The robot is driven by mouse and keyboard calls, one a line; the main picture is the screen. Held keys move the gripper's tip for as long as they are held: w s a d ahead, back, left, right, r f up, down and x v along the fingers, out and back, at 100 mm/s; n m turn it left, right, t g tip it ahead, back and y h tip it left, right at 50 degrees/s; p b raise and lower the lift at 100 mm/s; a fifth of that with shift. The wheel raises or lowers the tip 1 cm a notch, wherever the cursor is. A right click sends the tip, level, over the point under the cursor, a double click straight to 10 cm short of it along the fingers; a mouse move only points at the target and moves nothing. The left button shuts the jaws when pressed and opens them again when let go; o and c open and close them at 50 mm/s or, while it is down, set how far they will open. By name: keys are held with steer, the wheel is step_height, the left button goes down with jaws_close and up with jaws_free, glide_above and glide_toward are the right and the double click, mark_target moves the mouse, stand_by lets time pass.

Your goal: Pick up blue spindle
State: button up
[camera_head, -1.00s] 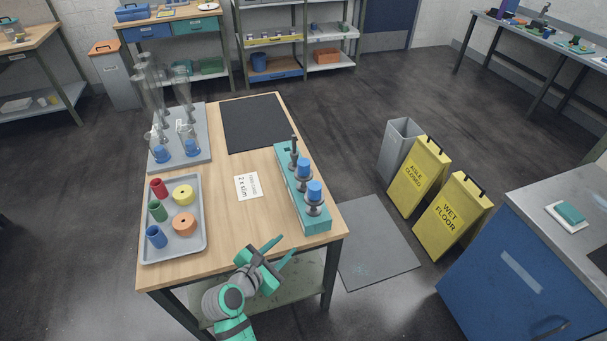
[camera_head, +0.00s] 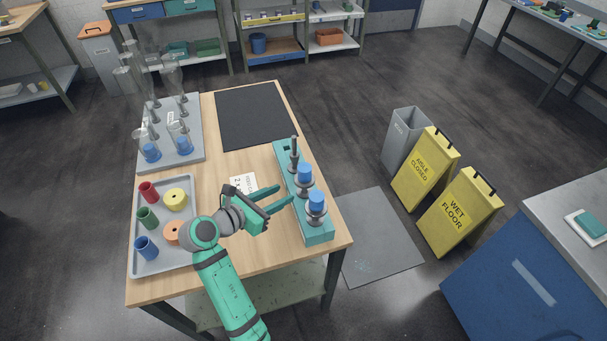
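A blue spool-like spindle (camera_head: 146,249) lies in the front left corner of the grey tray (camera_head: 134,225). Two more blue pieces sit on dark posts of the teal rack (camera_head: 319,234): a nearer one (camera_head: 316,201) and a farther one (camera_head: 304,173). Blue pieces also show at the base of the clear bottles (camera_head: 151,151). My gripper (camera_head: 285,193) is open and empty. It is over the table's right side, its fingers pointing right towards the rack's two blue pieces. My arm and wrist hide part of the orange spool and the white card.
The tray also holds a red (camera_head: 148,192), a green (camera_head: 147,218), a yellow (camera_head: 175,199) and an orange spool (camera_head: 171,233). A grey bottle board (camera_head: 190,159) and a black mat (camera_head: 252,118) lie farther back. Yellow floor signs (camera_head: 424,172) stand right of the table.

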mark_target(300, 187)
steer(key=shift+s+d+x, duration=0.15)
steer(key=shift+x, duration=1.35)
steer(key=shift+s+d+x, duration=0.1)
steer(key=shift+d+x, duration=0.05)
steer(key=shift+x, duration=1.3)
steer(key=shift+s+d+x, duration=0.15)
steer(key=shift+x, duration=1.35)
steer(key=shift+a, duration=0.1)
steer(key=shift+c, duration=0.7)
steer(key=shift+r, duration=0.1)
jaws_close()
